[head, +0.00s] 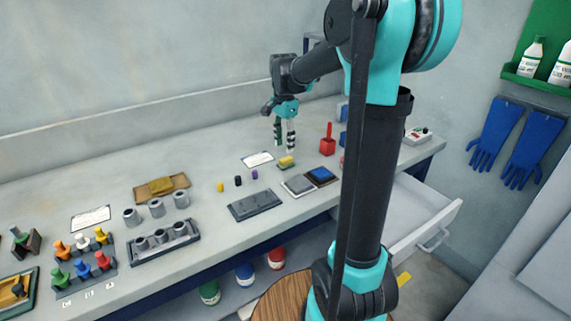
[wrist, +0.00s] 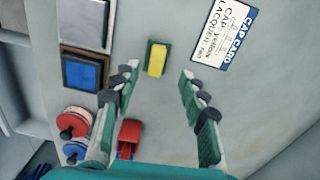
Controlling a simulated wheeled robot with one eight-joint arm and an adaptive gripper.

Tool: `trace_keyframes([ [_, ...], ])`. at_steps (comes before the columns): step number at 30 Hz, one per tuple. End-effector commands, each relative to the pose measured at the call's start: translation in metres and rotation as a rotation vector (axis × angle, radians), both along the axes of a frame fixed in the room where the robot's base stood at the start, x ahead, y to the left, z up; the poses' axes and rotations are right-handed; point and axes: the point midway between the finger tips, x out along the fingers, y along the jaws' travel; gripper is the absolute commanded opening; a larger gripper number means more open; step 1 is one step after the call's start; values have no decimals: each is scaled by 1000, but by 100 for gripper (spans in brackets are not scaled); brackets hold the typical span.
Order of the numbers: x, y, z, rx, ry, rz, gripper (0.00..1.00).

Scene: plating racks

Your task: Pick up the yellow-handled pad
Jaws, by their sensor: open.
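The yellow-handled pad (head: 287,162) lies on the bench below my gripper in the head view. In the wrist view the pad (wrist: 156,59) has a yellow grip on a dark green base. My gripper (head: 285,147) points down above the bench, and its fingers are apart with nothing between them. In the wrist view my gripper (wrist: 157,72) has one finger on each side, with the pad just beyond the left fingertip and to the left of the middle of the gap. The pad appears apart from both fingers.
A white printed card (wrist: 222,32) lies to the pad's right in the wrist view. A blue pad in a dark tray (wrist: 84,72) and a grey plate (wrist: 86,22) lie to its left. A red block-like object (head: 327,140) stands close by. Bare bench surrounds the pad.

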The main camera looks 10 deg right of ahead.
Motion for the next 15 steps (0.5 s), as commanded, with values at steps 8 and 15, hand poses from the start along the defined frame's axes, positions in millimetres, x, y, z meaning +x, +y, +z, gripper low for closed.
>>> trace_keyframes([
  [8, -1, -2, -21, 0, 0, -1, 43],
  [15, -2, -5, -53, 0, 0, 0, 43],
])
